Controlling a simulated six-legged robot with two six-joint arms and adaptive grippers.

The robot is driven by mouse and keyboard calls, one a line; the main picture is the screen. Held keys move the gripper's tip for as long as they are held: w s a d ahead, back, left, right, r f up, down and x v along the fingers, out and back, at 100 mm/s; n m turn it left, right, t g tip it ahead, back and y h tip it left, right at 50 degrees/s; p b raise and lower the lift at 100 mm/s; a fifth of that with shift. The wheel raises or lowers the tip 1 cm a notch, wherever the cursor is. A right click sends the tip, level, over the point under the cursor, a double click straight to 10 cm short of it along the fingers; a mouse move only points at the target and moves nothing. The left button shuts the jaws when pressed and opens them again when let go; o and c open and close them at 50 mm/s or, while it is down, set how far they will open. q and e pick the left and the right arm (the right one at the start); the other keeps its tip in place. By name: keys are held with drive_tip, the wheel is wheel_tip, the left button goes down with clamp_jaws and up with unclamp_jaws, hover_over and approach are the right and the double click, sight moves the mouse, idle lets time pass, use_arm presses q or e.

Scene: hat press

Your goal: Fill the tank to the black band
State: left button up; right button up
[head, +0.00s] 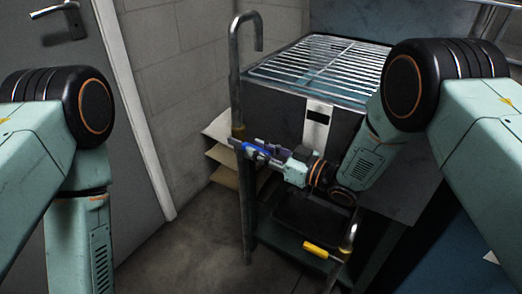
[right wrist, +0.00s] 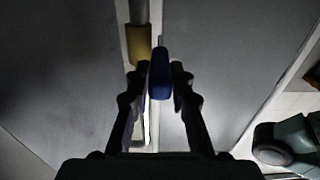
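A tall hooked metal pipe (head: 236,85) stands left of a dark box-shaped tank (head: 270,115) in the head view. The pipe has a brass fitting (head: 238,132), which also shows in the right wrist view (right wrist: 139,45). A blue handle (head: 256,150) sits just below the fitting. My right gripper (head: 262,148) is at this handle. In the right wrist view the blue handle (right wrist: 160,75) lies between my fingertips, which appear closed against its sides. The tank's front has a pale strip (head: 317,132) with a dark patch near its top. No water level is readable. My left gripper is out of view.
A wire rack (head: 325,60) covers the tank's top. A yellow handle (head: 321,250) on another pipe is low in front. Cardboard-like sheets (head: 222,152) lie by the block wall. A grey door (head: 135,130) stands left. Floor (head: 190,250) shows clear at lower left.

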clamp_jaws()
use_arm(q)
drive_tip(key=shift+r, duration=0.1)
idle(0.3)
